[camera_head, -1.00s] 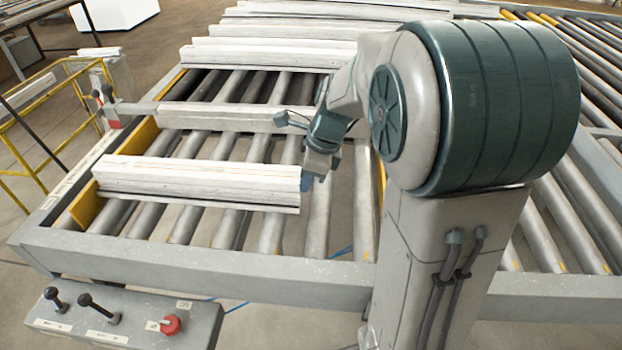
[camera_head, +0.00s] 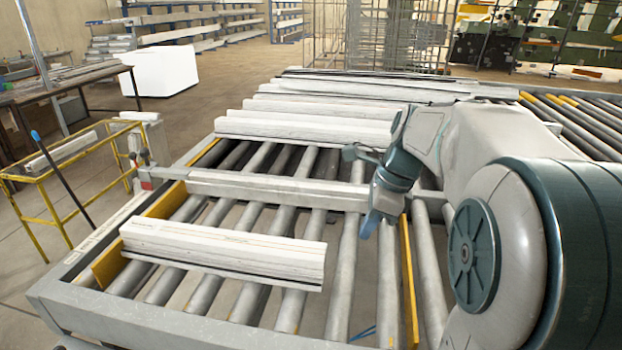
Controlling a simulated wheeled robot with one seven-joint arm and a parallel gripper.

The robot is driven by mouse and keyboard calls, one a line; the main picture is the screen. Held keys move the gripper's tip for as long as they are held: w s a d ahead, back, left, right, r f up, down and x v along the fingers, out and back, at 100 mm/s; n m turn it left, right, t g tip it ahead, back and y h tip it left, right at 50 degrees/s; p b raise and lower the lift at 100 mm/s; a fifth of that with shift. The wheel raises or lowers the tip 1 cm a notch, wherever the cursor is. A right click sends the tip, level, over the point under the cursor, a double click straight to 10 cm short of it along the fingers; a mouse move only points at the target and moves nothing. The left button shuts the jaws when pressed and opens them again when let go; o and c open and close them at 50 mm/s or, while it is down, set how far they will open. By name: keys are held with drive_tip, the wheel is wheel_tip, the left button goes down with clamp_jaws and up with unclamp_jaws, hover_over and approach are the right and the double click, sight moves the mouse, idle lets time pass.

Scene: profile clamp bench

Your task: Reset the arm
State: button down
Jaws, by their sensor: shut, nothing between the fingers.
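My arm reaches in from the right over the roller bench (camera_head: 200,322). My gripper (camera_head: 369,225) hangs at the end of the arm, pointing down above the rollers. It is shut and holds nothing. It is apart from the near white profile (camera_head: 225,248), which lies across the rollers to its left. The clamp bar (camera_head: 270,188) runs across the bench behind that profile, and the arm hides its right end.
More white profiles (camera_head: 310,129) lie on the far rollers. A yellow side plate (camera_head: 409,280) stands right of my gripper. A yellow rail frame (camera_head: 50,220) is at the left. The rollers in front of the near profile are bare.

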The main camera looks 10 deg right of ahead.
drive_tip(key=s+a+f+n+h, duration=0.1)
drive_tip(key=s+a+f+n, duration=0.1)
drive_tip(key=s+n, duration=0.3)
drive_tip(key=s+a+f+n+t+h, duration=0.1)
drive_tip(key=s+n, duration=0.4)
drive_tip(key=n, duration=0.5)
drive_tip(key=s+a+f+n+t+h, duration=0.1)
drive_tip(key=s+a+f+n, duration=0.2)
drive_tip(key=s+n, duration=0.2)
drive_tip(key=shift+a+f+n, duration=0.15)
drive_tip(key=shift+n, duration=1.15)
drive_tip(key=shift+a, duration=0.15)
